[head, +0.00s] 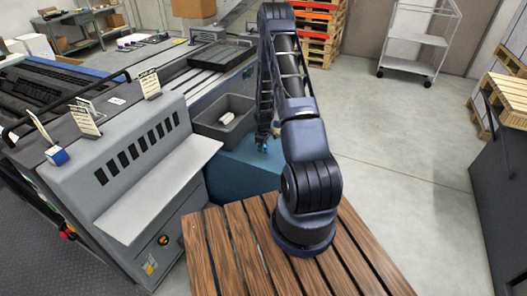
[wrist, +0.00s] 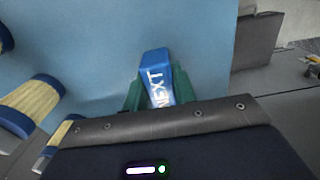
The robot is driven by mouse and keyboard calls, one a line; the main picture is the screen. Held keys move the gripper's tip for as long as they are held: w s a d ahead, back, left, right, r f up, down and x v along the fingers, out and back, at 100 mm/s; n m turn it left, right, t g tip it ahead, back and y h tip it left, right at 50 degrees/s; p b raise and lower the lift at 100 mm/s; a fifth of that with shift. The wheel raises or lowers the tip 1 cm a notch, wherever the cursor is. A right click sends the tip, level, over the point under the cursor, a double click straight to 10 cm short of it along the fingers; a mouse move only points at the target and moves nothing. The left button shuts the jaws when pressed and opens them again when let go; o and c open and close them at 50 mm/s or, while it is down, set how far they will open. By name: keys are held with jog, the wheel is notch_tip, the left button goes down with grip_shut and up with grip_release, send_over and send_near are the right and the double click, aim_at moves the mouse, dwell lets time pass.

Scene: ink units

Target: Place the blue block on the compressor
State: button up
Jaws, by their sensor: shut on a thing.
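My gripper (wrist: 157,97) is shut on the blue block (wrist: 154,64), which has white "NEXT" lettering and sits between the green fingers in the wrist view. In the head view my gripper (head: 264,143) is low, just left of my arm, and a small bit of blue shows at its tips. A blue box-shaped unit (head: 235,178), which looks like the compressor, stands below the gripper. Its light blue surface (wrist: 90,45) fills much of the wrist view behind the block. I cannot tell whether the block touches it.
A dark grey bin (head: 208,124) with a pale item inside stands beside the gripper. A large grey printing machine (head: 120,165) fills the left. A slatted wooden surface (head: 236,250) lies in front.

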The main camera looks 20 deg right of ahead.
jog(key=shift+f, duration=1)
jog(key=shift+f, duration=0.1)
jog(key=o, duration=1)
